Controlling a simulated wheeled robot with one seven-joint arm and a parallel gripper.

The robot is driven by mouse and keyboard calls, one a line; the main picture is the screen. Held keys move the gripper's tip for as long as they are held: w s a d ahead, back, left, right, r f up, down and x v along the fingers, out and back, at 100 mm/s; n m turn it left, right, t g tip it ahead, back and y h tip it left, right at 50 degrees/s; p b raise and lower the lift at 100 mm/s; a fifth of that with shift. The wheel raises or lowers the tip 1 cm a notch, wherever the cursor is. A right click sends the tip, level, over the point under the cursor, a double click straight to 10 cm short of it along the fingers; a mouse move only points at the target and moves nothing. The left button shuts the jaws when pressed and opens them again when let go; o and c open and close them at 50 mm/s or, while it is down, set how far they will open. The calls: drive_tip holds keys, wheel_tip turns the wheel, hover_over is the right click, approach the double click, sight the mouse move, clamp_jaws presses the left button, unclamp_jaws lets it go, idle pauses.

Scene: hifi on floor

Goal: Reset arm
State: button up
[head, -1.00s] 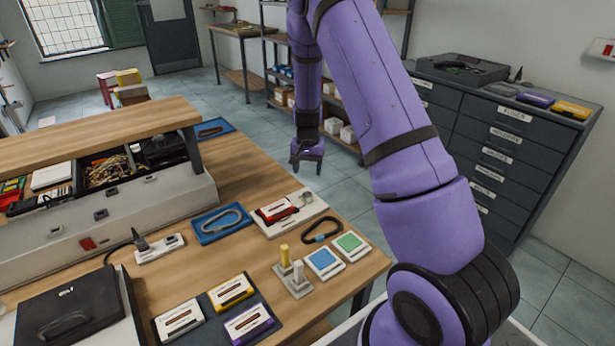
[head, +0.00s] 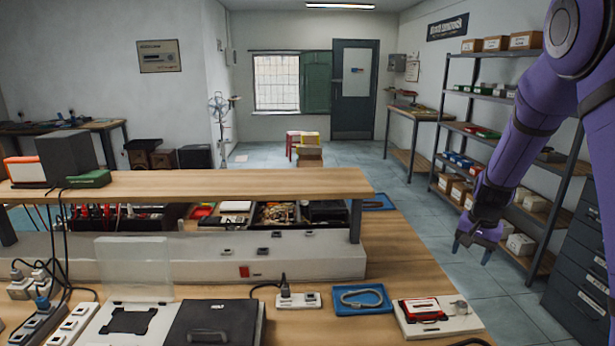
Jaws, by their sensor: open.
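My purple arm comes in from the right side of the head view. My gripper (head: 477,243) hangs pointing down at its lower end. Its two dark fingers are apart and nothing shows between them. It hangs in front of the floor and shelving, to the right of the wooden workbench (head: 408,253), and appears clear of both.
On the bench are a blue tray (head: 361,300) with a carabiner-like loop, a pale board (head: 461,322) with a red item, a black case (head: 212,322) and a raised wooden shelf (head: 250,184). Metal shelving (head: 447,125) and dark drawers (head: 585,262) stand right. Floor (head: 440,277) is open between.

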drive_tip(key=s+a+r+n+t, duration=0.1)
drive_tip(key=s+a+r, duration=0.25)
drive_tip(key=r, duration=0.25)
drive_tip(key=s+a+r+n, duration=0.1)
drive_tip(key=s+a+r, duration=0.1)
drive_tip(key=s+r, duration=0.35)
drive_tip(key=s+a+r+n+t, duration=0.1)
drive_tip(key=s+a+r+n, duration=0.1)
drive_tip(key=s+r, duration=0.35)
drive_tip(key=s+a+r+n+t, duration=0.1)
drive_tip(key=s+a+r, duration=0.1)
drive_tip(key=s, duration=0.7)
drive_tip(key=s+a+r+n+t, duration=0.1)
drive_tip(key=s+a+r+n, duration=0.1)
drive_tip(key=s+r, duration=0.3)
drive_tip(key=s, duration=0.4)
drive_tip(key=shift+a+r+n+h, duration=0.2)
drive_tip(key=shift+r+n+h, duration=0.05)
drive_tip(key=shift+n+h, duration=0.05)
drive_tip(key=shift+w, duration=0.1)
